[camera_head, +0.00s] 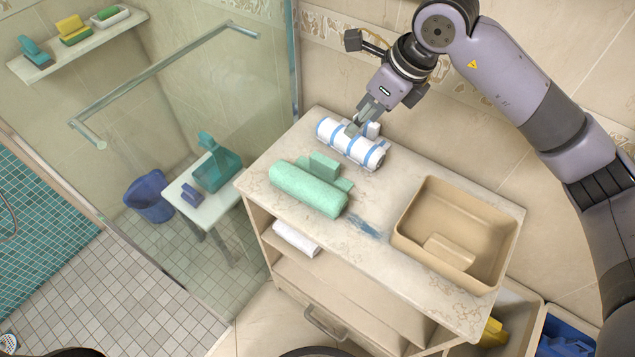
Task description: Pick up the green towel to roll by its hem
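The green towel (305,189) is rolled and lies on the marble top of the vanity, left of centre. Small green flaps (325,164) stick out along its far side. A second rolled towel, white with blue stripes (337,141), lies behind it near the back edge. My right gripper (359,122) points down at the striped towel, its fingertips at or just above that roll; I cannot tell whether they touch. It is behind the green towel and apart from it. Its fingers are too small to show a gap.
A beige basin (410,222) takes up the right of the marble top (300,140). A blue smear (368,229) lies between green towel and basin. A white cloth (297,238) sits on the shelf below. A glass screen (245,90) stands to the left.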

